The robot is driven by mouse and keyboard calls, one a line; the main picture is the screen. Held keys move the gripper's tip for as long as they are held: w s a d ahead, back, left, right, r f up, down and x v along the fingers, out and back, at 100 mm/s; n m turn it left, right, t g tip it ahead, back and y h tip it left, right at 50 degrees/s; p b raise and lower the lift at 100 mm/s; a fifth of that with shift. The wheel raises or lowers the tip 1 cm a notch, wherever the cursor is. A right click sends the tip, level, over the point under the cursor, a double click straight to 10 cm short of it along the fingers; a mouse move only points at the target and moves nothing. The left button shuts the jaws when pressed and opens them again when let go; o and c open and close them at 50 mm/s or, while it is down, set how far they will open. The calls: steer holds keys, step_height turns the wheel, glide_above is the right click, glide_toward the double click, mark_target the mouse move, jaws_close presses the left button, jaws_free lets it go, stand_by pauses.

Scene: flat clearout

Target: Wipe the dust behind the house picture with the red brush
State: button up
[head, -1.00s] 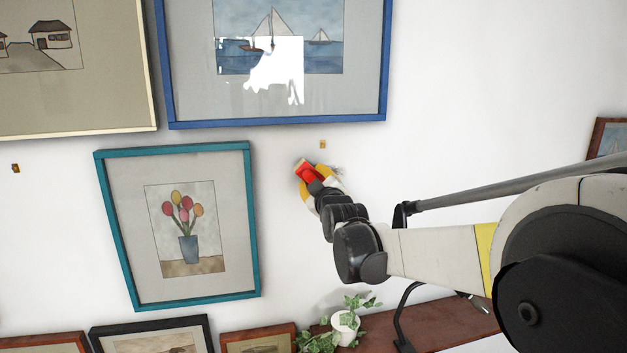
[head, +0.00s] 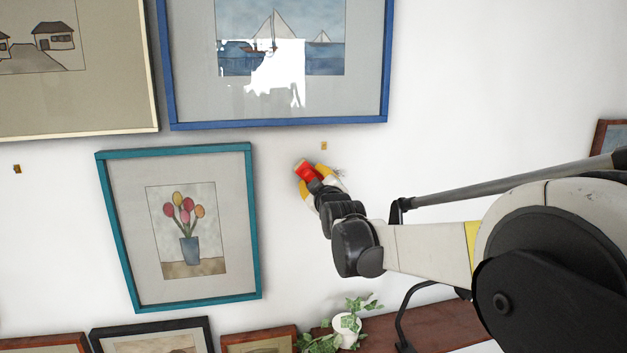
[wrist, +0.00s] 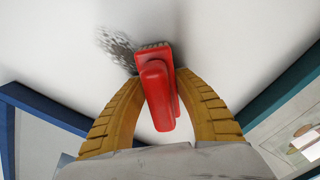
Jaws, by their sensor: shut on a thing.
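The house picture (head: 45,75), in a cream frame, hangs at the upper left of the head view. The red brush (head: 305,170) is held in my gripper (head: 309,174) against or very near the white wall, right of the tulip picture. The wrist view shows the red brush (wrist: 157,85) between my yellow fingers (wrist: 158,88), bristles toward the wall. A grey dust patch (wrist: 118,46) lies on the wall beside the bristles, up and left there. A little of the dust (head: 338,172) shows right of my gripper in the head view. Whether the bristles touch the wall is unclear.
The blue-framed boat picture (head: 280,123) hangs above my gripper, the teal-framed tulip picture (head: 256,220) to its left. Small brass hooks (head: 323,146) (head: 17,169) sit on the wall. A shelf (head: 420,325) with a potted plant (head: 347,328) is below.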

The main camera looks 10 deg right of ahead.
steer(key=shift+s, duration=0.1)
steer(key=shift+s, duration=3)
steer(key=s, duration=0.3)
